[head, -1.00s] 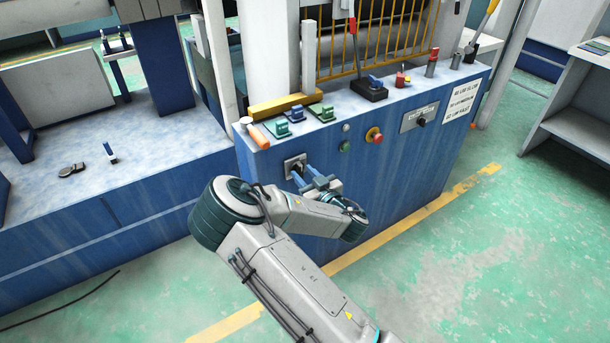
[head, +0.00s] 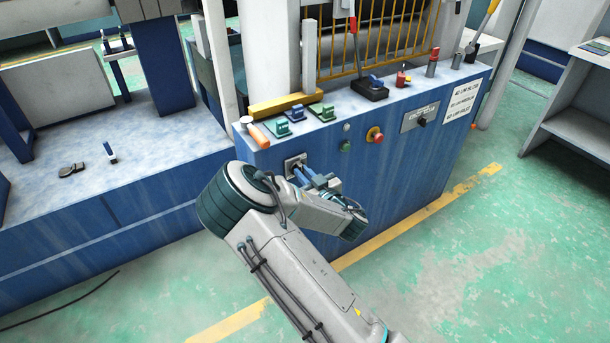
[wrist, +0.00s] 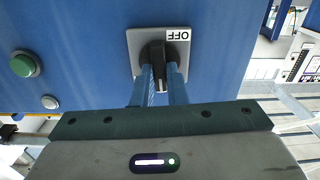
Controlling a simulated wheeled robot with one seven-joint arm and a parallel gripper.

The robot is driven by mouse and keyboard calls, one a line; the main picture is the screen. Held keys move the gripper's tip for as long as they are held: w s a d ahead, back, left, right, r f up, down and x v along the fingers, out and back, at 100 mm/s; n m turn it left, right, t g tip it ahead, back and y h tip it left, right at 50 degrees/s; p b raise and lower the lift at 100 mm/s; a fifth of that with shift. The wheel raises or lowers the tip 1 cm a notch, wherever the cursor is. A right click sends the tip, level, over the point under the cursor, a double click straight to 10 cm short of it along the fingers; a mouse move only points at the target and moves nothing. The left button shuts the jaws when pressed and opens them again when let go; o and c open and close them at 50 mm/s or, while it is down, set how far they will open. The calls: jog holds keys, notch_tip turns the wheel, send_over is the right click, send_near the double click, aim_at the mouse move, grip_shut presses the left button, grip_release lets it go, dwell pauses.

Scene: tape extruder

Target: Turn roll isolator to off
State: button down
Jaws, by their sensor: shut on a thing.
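The roll isolator is a black rotary knob (wrist: 157,52) on a light grey square plate (wrist: 135,46), on the blue front panel of the machine. A white label reading OFF (wrist: 178,35) appears upside down at the plate's upper right in the wrist view. In the head view the plate (head: 289,163) is at the panel's upper left, with the knob mostly hidden by my fingers. My gripper (wrist: 158,74) is shut on the knob, one blue finger on each side of its handle. The handle looks roughly upright in the wrist view. Its pointer mark is unclear.
Near the isolator are a green button (wrist: 24,64), a pale button (wrist: 49,102) and a red emergency stop (head: 375,135). Another rotary switch (head: 421,122) is farther right. The floor in front is clear.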

jog(key=shift+d, duration=0.1)
jog(key=n+b, duration=1.6)
jog(key=n, duration=0.1)
jog(key=shift+s+a+f, duration=0.15)
jog(key=shift+a+f, duration=0.05)
jog(key=shift+f, duration=0.15)
jog(key=shift+b, duration=0.4)
jog(key=c, duration=1.4)
grip_release()
jog(key=shift+r, duration=0.1)
jog(key=shift+c, duration=0.2)
jog(key=p+v, duration=0.1)
jog(key=v, duration=1.2)
jog(key=shift+s+d, duration=0.2)
jog(key=shift+s, duration=0.15)
